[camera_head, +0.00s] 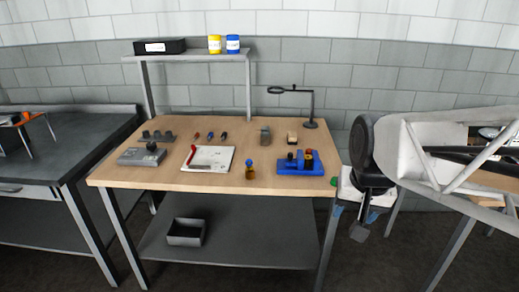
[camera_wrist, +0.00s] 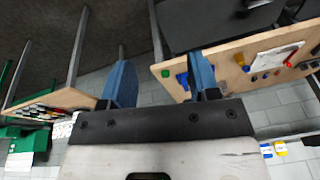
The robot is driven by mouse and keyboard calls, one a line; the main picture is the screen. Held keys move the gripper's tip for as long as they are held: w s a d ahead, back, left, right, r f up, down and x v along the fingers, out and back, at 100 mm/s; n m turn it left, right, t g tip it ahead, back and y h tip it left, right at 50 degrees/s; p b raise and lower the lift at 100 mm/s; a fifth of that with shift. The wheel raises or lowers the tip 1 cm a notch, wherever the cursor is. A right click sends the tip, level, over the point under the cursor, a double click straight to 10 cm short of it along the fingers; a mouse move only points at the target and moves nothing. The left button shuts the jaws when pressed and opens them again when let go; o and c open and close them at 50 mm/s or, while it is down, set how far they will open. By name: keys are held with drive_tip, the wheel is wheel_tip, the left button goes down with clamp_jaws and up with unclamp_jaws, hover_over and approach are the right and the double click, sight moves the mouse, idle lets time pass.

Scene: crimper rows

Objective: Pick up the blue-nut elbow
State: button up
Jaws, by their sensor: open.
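A small brass-coloured fitting with a blue top (camera_head: 250,170), which looks like the blue-nut elbow, stands on the wooden bench near its front edge. It is small, so its exact shape is unclear. In the wrist view, what looks like the same fitting (camera_wrist: 241,62) shows on the tilted bench, right of the fingers. My gripper (camera_head: 355,214) hangs beyond the bench's right edge, well apart from the fitting. Its two blue fingers (camera_wrist: 158,57) are spread wide with nothing between them.
A blue holder (camera_head: 290,170) with red and dark pieces stands right of the fitting. A white board with a red-handled tool (camera_head: 215,163) lies left. A grey box (camera_head: 142,157), small parts behind and a black stand (camera_head: 311,124) share the wooden bench (camera_head: 220,184).

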drive_tip(key=w+a+m, duration=0.2)
drive_tip(key=w+a, duration=0.2)
drive_tip(key=w, duration=0.8)
drive_tip(key=m+y, duration=0.2)
drive_tip(key=m, duration=0.5)
hover_over(250, 164)
drive_tip(key=d, duration=0.2)
wheel_tip(250, 164, down, 14)
drive_tip(key=r, duration=0.1)
drive_tip(key=shift+s+a+f+t, duration=0.15)
drive_tip(key=shift+a+f+t, duration=0.05)
drive_tip(key=shift+a+t, duration=0.1)
drive_tip(key=shift+x, duration=1.3)
drive_tip(key=shift+f, duration=0.15)
drive_tip(key=shift+x, duration=2.45)
drive_tip(key=shift+a, duration=0.1)
